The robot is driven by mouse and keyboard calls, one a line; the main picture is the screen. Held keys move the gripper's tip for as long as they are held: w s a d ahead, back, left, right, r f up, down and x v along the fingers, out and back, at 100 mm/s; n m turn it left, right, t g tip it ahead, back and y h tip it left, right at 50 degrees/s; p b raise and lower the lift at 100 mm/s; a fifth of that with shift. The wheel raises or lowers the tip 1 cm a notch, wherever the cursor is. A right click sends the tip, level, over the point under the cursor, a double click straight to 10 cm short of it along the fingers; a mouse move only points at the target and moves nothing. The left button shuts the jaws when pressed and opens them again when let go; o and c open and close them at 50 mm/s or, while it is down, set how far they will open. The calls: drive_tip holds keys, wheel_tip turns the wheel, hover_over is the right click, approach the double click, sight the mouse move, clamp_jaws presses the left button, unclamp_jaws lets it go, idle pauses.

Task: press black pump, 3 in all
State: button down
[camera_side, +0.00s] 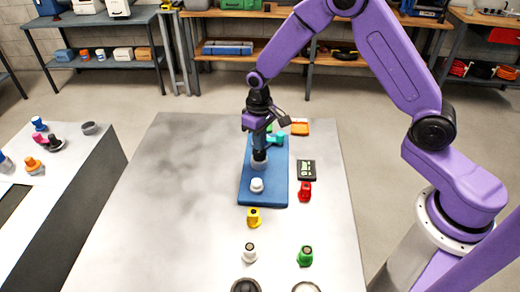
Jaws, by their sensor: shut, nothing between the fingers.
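My gripper (259,154) is shut and points straight down over the blue mat (279,193). Its tip is at a small dark and grey piece on the mat, partly hidden by the fingers. I cannot tell whether that piece is the black pump, or whether the tip touches it. A white pump-like piece (257,185) stands on the mat just in front of the gripper. A teal piece (276,139) is behind and right of the gripper, with a green bit near it.
A black box with a display (306,170) and a red piece (305,191) lie right of the mat. Yellow (254,217), white-grey (250,252) and green (305,256) pieces stand in front. The table's left part (165,210) is clear.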

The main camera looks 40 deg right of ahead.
drive_tip(key=shift+f, duration=1.2)
drive_tip(key=shift+r, duration=1.05)
drive_tip(key=shift+f, duration=0.15)
drive_tip(key=shift+f, duration=0.9)
drive_tip(key=shift+r, duration=1.05)
drive_tip(key=shift+f, duration=0.1)
